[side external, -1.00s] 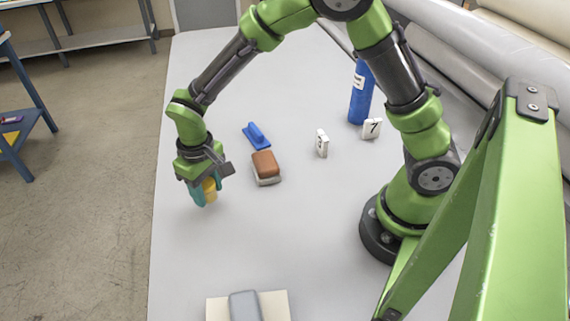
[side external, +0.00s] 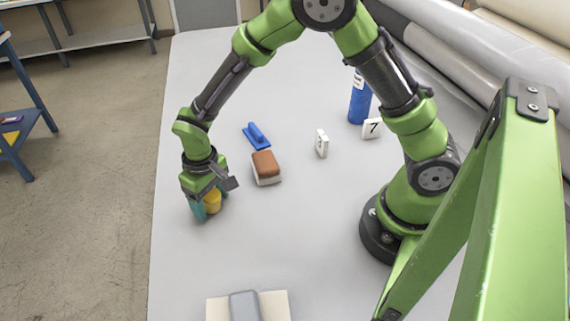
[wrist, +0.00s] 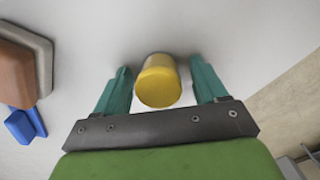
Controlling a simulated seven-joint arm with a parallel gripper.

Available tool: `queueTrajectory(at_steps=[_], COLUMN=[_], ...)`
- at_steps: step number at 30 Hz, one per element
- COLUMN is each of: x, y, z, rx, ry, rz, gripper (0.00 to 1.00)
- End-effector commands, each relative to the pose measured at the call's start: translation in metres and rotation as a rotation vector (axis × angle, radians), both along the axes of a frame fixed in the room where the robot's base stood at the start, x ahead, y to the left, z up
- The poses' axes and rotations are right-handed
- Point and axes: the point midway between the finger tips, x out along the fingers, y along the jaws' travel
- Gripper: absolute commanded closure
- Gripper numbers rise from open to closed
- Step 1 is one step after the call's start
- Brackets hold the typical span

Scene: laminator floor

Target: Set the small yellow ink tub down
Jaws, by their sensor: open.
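The small yellow ink tub (wrist: 159,82) stands on the grey table between my gripper's two teal fingers in the wrist view. A gap shows on each side of it, so the fingers are apart from it. In the side external view the tub (side external: 212,201) shows beside the near finger, low over the table's left part. My gripper (side external: 205,208) is open around the tub, with its fingertips close to the table top. In the wrist view my gripper (wrist: 160,88) is spread wider than the tub. The tub's base is partly hidden in the side view.
A brown-topped block (side external: 266,168) and a blue handled tool (side external: 257,136) lie right of my gripper. Number markers (side external: 372,128) and a blue bottle (side external: 360,100) stand farther back. A grey-and-cream object (side external: 247,306) lies at the front. The table's left edge is close to my gripper.

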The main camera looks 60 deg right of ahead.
Motion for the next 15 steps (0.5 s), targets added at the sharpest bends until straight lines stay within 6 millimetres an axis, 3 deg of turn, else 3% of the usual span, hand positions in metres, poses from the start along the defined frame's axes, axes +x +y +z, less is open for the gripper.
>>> queueTrajectory(at_steps=[5,15], x=[0.001,0.001], y=[0.000,0.000], z=[0.013,0.083], rx=[0.001,0.001], ry=[-0.004,-0.006], rz=[0.000,0.000], gripper=[0.28,0.28])
